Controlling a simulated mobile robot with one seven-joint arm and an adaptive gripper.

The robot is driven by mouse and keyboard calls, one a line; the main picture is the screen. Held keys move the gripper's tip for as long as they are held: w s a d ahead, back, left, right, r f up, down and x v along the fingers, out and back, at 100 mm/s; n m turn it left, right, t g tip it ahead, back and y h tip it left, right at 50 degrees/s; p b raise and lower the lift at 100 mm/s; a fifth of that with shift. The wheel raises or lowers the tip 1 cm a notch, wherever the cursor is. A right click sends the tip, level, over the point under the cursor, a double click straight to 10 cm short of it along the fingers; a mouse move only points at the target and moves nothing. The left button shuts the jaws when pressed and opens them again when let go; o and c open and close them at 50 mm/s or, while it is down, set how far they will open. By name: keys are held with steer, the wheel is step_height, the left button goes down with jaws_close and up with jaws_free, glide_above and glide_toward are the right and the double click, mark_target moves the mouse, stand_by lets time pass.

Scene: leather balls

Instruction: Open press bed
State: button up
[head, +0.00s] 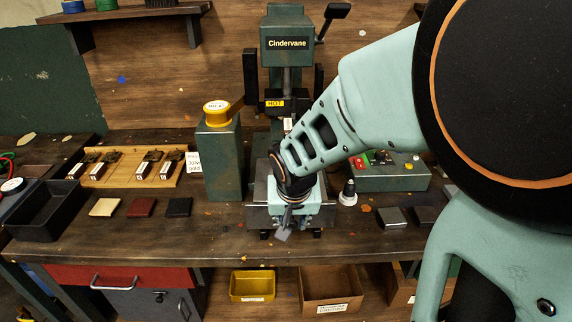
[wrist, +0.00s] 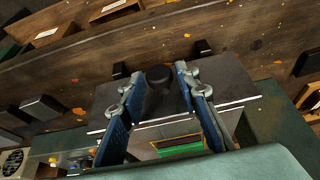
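The green press (head: 287,42) marked "Cindervane" stands at the back middle of the bench in the head view, with a "HOT" label on its head. The grey press bed (head: 257,192) lies below it, largely hidden by my arm and gripper (head: 286,218). In the wrist view, the bed's grey plate (wrist: 232,78) shows beneath my gripper (wrist: 158,84).
A green post (head: 221,160) with a yellow-topped cap stands left of the bed. A control box (head: 390,178) and a small black-and-white bottle (head: 348,193) are on the right. A black tray (head: 47,212) and leather squares lie left. The bench front (head: 190,239) is clear.

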steer(key=shift+o, duration=0.8)
steer(key=v, duration=0.8)
steer(key=shift+r, duration=0.2)
steer(key=s+d+r+p, duration=0.5)
steer(key=s+r, duration=0.2)
steer(key=r, duration=0.1)
steer(key=s+d+r+t+p, duration=0.1)
steer(key=s+d+r+p, duration=0.4)
steer(key=r, duration=0.4)
steer(key=shift+s+d+p, duration=0.3)
steer(key=shift+s+p, duration=0.45)
steer(key=shift+s, duration=0.2)
